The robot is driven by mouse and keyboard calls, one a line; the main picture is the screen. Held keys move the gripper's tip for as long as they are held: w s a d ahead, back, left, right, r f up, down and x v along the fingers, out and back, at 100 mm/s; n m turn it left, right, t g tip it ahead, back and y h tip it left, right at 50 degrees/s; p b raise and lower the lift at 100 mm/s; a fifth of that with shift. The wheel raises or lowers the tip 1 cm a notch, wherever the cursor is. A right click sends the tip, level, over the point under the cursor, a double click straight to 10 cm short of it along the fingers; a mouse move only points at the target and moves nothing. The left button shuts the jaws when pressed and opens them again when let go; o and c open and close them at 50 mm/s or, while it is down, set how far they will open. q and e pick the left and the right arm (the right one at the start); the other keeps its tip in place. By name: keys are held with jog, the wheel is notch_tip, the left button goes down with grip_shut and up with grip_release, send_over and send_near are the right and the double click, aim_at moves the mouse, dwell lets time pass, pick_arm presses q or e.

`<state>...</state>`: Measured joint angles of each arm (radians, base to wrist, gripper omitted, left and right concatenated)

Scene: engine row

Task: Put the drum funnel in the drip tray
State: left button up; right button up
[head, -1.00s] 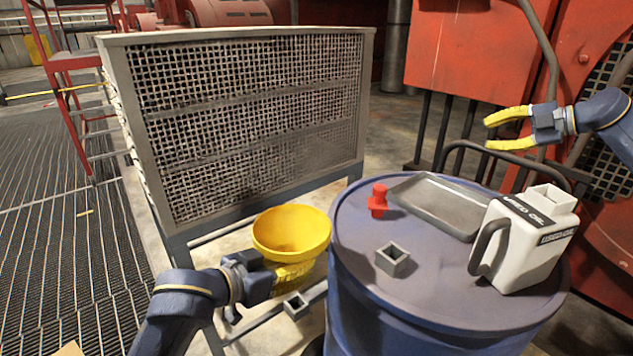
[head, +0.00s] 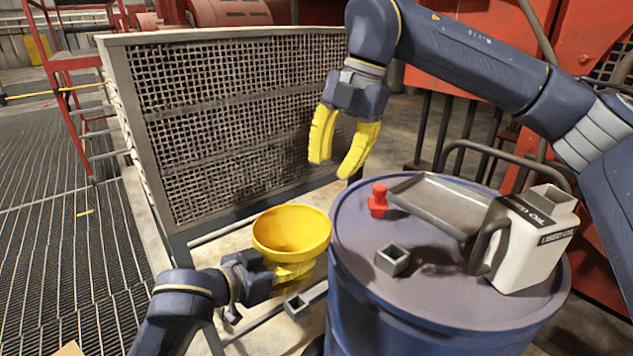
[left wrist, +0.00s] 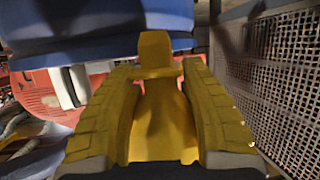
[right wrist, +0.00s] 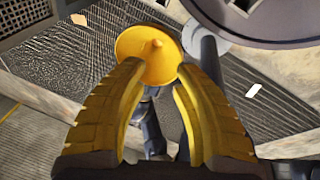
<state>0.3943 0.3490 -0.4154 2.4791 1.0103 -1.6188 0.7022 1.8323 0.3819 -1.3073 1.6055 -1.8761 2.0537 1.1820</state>
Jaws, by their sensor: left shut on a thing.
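The yellow drum funnel (head: 291,232) is held beside the blue drum, off its left edge, with its wide mouth facing up. My left gripper (head: 278,274) is shut on the funnel's lower part; its yellow fingers also show around the funnel in the left wrist view (left wrist: 163,95). The grey drip tray (head: 440,203) lies on the drum top toward the back. My right gripper (head: 336,160) is open and empty, pointing down above and behind the funnel. In the right wrist view the funnel (right wrist: 148,55) shows beyond the open fingers.
The blue drum (head: 400,310) also bears a red stopper (head: 378,201), a small grey square piece (head: 392,260) and a white used-oil jug (head: 525,255) at the right, which partly hides the tray. A mesh cage (head: 240,120) stands behind the funnel.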

jog(key=s+a+h, duration=0.3)
jog(key=s, duration=0.3)
send_near(316, 240)
jog(key=shift+t, duration=0.3)
jog(key=s+f, duration=0.1)
jog(key=f, duration=0.1)
jog(key=s+f, duration=0.3)
jog(key=f, duration=0.1)
jog(key=shift+s+d+f, duration=0.15)
jog(key=shift+f, duration=0.2)
jog(key=shift+c, duration=0.6)
grip_shut()
pick_arm(q)
jog(key=shift+d, duration=0.1)
jog(key=o, duration=1.4)
